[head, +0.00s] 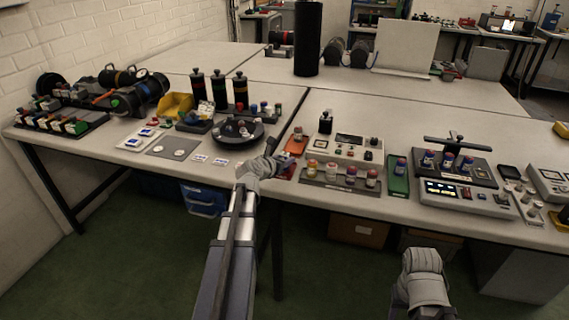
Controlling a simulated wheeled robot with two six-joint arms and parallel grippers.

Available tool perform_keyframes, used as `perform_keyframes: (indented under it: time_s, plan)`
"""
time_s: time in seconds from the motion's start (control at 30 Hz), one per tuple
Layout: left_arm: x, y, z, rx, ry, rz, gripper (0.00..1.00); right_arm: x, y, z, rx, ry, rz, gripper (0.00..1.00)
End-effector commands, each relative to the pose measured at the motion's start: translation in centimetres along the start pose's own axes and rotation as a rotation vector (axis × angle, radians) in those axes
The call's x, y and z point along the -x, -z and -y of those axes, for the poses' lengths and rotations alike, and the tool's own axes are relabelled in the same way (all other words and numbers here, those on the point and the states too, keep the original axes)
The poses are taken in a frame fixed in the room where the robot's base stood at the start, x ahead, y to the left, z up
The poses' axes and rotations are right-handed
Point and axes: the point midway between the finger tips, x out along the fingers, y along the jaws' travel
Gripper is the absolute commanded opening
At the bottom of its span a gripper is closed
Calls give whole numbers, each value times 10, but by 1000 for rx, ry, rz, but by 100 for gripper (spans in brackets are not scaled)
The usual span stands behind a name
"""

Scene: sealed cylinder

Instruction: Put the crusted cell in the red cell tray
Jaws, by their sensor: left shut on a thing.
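The red cell tray (297,145) lies near the front edge of the right table, left of the white instrument. My left gripper (272,146) is beside its left edge, low over the table front, and hides part of it. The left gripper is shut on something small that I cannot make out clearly. I cannot tell which cell is the crusted one. Several small cells with coloured caps stand in a dark rack (340,184) right of the red tray. My right arm's wrist shows at the lower right, below the table edge; its fingers cannot be made out.
A green tray (398,186) with a blue-topped cell stands right of the rack. A white instrument (345,148) is behind the rack. A round dark carousel (237,131) stands left of my left gripper. A tall black cylinder (307,40) stands farther back.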

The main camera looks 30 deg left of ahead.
Motion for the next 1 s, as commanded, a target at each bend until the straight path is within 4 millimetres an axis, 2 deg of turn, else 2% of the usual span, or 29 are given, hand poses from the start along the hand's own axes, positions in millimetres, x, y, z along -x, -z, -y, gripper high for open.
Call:
perform_keyframes:
  time_s: [0.23,0.27,0.5,0.83,1.0]
  plan:
    - [-1,3,0,0,0,0,0,-4,0,0,0,0,0,50]
    - [-1,2,0,0,0,0,43,-2,0,0,0,0,0,50]
    - [-1,2,0,0,0,0,70,-2,0,0,0,0,0,50]
    - [1,-3,0,0,0,0,71,3,0,0,0,0,0,50]
    - [31,-3,1,0,-2,0,71,15,-1,-1,0,0,0,50]
